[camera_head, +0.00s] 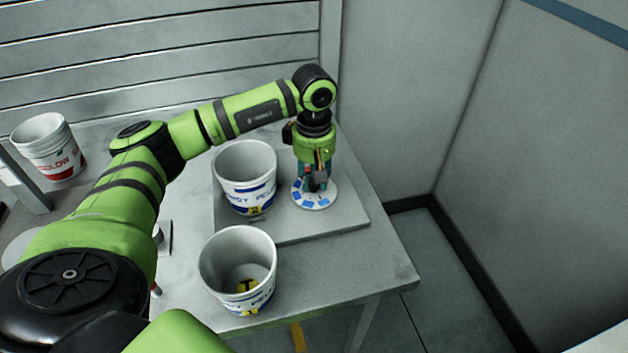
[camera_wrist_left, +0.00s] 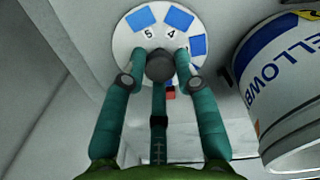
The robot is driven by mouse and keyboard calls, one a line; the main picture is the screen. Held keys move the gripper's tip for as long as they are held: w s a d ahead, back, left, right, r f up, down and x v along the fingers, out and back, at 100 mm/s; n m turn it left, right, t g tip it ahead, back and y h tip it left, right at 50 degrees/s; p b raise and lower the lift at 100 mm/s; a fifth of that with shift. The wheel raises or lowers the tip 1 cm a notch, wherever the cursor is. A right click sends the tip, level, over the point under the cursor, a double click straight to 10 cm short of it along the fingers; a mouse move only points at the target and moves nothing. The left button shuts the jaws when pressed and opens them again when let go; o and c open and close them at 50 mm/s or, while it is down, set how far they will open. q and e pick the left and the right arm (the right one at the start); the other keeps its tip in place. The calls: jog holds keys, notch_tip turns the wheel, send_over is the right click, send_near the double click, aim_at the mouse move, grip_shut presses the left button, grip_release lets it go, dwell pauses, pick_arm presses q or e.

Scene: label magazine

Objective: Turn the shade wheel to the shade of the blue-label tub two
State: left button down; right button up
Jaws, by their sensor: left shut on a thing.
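The shade wheel (camera_head: 327,200) is a white disc with blue patches, lying flat on a grey board. In the left wrist view the wheel (camera_wrist_left: 124,42) shows the numbers 5 and 4 beside blue patches, a dark round knob (camera_wrist_left: 160,66) at its middle and a small red mark (camera_wrist_left: 170,93) near its edge. My left gripper (camera_head: 315,184) points down over the wheel, its fingers closed on the knob from both sides. One blue-label tub (camera_head: 232,187) stands on the board just left of the wheel. Another blue-label tub (camera_head: 215,277) stands nearer. My right gripper is out of view.
A red-label tub (camera_head: 48,150) stands at the far left. The grey board (camera_head: 345,222) lies on a grey table (camera_head: 385,270), whose right edge is clear. Slatted wall panels are behind. In the left wrist view a tub (camera_wrist_left: 285,95) is close on the right.

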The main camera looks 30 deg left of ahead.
pick_arm(q)
jog(key=shift+n, duration=0.4)
jog(key=c, duration=0.9)
grip_release()
jog(key=shift+c, duration=0.2)
jog(key=shift+r, duration=0.2)
notch_tip(320, 180, up, 12)
jog(key=shift+f, duration=0.2)
